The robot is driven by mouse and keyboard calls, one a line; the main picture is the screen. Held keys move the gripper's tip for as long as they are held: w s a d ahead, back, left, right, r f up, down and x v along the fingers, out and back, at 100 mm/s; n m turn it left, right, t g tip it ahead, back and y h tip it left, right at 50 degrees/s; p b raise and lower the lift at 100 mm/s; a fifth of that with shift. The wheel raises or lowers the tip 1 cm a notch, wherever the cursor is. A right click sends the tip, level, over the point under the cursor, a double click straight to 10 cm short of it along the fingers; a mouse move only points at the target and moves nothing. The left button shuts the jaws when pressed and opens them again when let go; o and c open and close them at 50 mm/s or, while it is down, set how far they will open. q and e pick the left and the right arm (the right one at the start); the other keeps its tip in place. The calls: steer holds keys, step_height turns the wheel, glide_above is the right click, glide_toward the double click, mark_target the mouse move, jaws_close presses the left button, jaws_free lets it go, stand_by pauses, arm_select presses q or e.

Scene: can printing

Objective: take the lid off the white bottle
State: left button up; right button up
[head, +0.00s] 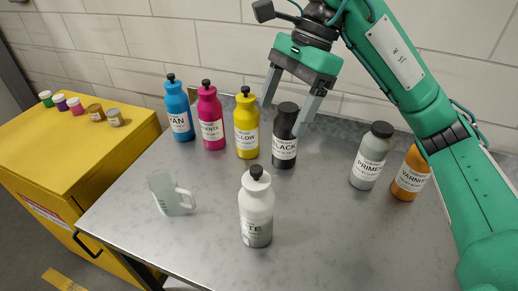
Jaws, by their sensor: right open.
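The white bottle (256,208) stands upright near the front middle of the grey table in the head view. Its small black lid (257,173) sits on top of its neck. My right gripper (283,115) is open, with its fingers pointing down near the top of the black bottle (285,150). It is farther back than the white bottle and apart from it. I cannot tell whether the fingers are around the black bottle or behind it. My left gripper is not in view.
Blue (179,112), magenta (210,122) and yellow (246,130) bottles stand at the back left. A clear jug (168,193) stands left of the white bottle. Primer (369,160) and varnish (411,175) bottles are right. A yellow cabinet (80,150) holds several small jars. The front right table is clear.

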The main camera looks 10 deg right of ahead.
steer(key=p, duration=0.2)
glide_above(257, 168)
steer(key=d, duration=0.3)
steer(key=f, duration=0.4)
steer(key=w+f, duration=0.1)
steer(key=f, duration=0.1)
steer(key=shift+a+f, duration=0.45)
steer(key=shift+f, duration=0.35)
steer(key=shift+s+a+f, duration=0.1)
steer(key=shift+s+f, duration=0.05)
steer(key=shift+s+a+f, duration=0.1)
steer(key=shift+a+f, duration=0.1)
steer(key=shift+f, duration=0.05)
steer(key=p+x, duration=0.1)
steer(key=x, duration=0.2)
steer(key=shift+a+p, duration=0.2)
steer(key=shift+p, duration=0.2)
steer(key=shift+s+a+f, duration=0.1)
steer(key=shift+a+f, duration=0.05)
steer(key=shift+f, duration=0.4)
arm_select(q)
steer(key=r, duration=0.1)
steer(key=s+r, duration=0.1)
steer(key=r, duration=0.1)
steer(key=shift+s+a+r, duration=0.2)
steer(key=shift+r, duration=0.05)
arm_select(e)
steer(key=c, duration=1.1)
